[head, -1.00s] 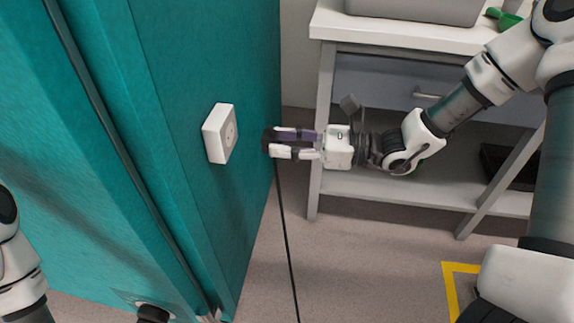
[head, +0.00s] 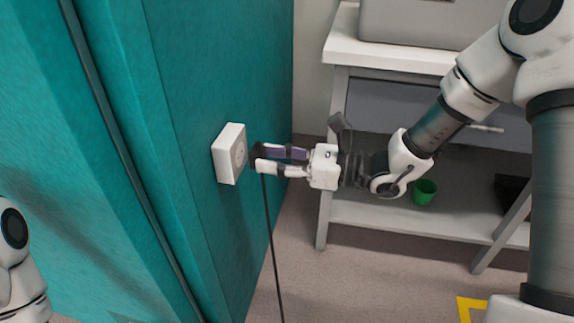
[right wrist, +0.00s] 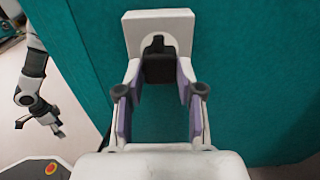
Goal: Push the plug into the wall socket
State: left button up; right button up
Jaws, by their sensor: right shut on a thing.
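The white wall socket (head: 229,153) is fixed to the teal wall at centre left of the head view; it also shows at the top of the right wrist view (right wrist: 140,24). My right gripper (head: 261,158) is shut on the black plug (right wrist: 158,67), held between its purple-padded fingers. The plug faces the socket very close to its face; I cannot tell whether they touch. The gripper hides most of the plug in the head view. My left gripper (right wrist: 48,126) shows small at the left of the right wrist view, away from the socket; its opening is unclear.
The plug's black cable (head: 271,240) hangs down to the floor. A white-topped shelf unit (head: 400,55) stands behind my right arm, with a green cup (head: 424,192) on its lower shelf. The floor in front of the unit looks clear.

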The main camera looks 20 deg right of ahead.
jog(key=shift+w+a, duration=0.3)
jog(key=shift+a, duration=0.15)
dwell(0.6)
jog(key=shift+w+a+b, duration=0.3)
jog(key=shift+a+b, duration=0.05)
jog(key=shift+a, duration=0.1)
dwell(1.3)
jog(key=o, duration=1.2)
jog(key=shift+v, duration=6)
